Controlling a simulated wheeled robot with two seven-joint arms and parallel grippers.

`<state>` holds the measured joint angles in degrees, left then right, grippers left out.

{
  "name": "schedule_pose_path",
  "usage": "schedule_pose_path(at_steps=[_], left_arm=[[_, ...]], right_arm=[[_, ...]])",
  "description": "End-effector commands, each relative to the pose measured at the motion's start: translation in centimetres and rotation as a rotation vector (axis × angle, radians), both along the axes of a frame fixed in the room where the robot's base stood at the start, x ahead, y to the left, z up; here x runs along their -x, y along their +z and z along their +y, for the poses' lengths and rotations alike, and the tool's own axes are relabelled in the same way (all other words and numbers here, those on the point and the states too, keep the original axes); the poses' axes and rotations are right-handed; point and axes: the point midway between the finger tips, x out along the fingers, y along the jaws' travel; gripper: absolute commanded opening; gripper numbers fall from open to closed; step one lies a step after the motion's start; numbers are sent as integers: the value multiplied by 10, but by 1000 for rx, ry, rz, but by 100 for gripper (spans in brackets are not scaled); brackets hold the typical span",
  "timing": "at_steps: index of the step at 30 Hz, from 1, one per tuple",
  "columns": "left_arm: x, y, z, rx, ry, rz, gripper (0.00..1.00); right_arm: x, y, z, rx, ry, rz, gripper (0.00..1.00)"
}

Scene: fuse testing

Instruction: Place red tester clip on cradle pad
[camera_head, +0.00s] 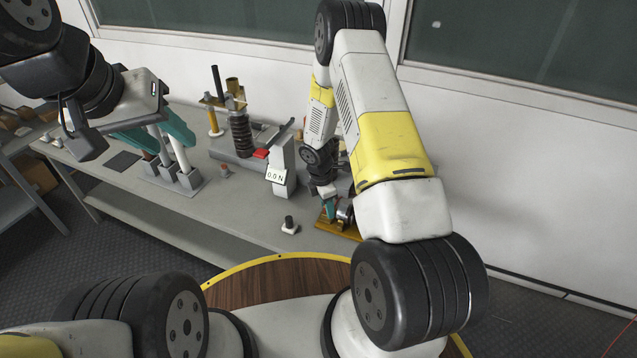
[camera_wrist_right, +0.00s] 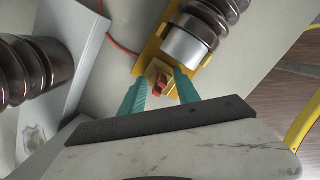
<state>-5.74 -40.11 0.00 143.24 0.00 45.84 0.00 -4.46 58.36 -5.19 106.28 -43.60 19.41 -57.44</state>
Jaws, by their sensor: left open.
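In the right wrist view a small red clip (camera_wrist_right: 158,90) lies against a tan block, which looks like the cradle pad (camera_wrist_right: 152,72), at the end of the yellow cradle (camera_wrist_right: 150,55). The teal fingers of my right gripper (camera_wrist_right: 161,82) stand on both sides of the clip, with a gap visible at the right finger. The cradle (camera_head: 349,231) also shows in the head view, partly hidden by my right gripper (camera_head: 331,206). My left gripper (camera_head: 163,148) is open over the white and dark posts at the left of the bench.
A brown ribbed cylinder with a metal cap (camera_wrist_right: 188,45) lies in the cradle. A force tester (camera_head: 281,165) reading "0.0 N" stands left of my right arm, beside a ribbed post stand (camera_head: 240,135). A small knob on a white base (camera_head: 290,225) is near the bench's front edge.

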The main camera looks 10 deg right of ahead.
Motion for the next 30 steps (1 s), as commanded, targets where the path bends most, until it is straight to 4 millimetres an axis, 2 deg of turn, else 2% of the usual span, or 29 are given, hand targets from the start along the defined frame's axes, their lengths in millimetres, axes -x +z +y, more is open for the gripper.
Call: schedule_pose_path(at_steps=[9,13,17,24,30], left_arm=[[0,0,0,0,0,0,44],[0,0,0,0,0,0,44],[0,0,0,0,0,0,44],[0,0,0,0,0,0,44],[0,0,0,0,0,0,44]], right_arm=[[0,1,0,0,0,0,42],[0,9,1,0,0,-1,42],[0,32,4,-2,1,-4,42],[1,84,12,-2,0,-4,42],[3,112,16,0,0,-2,42]])
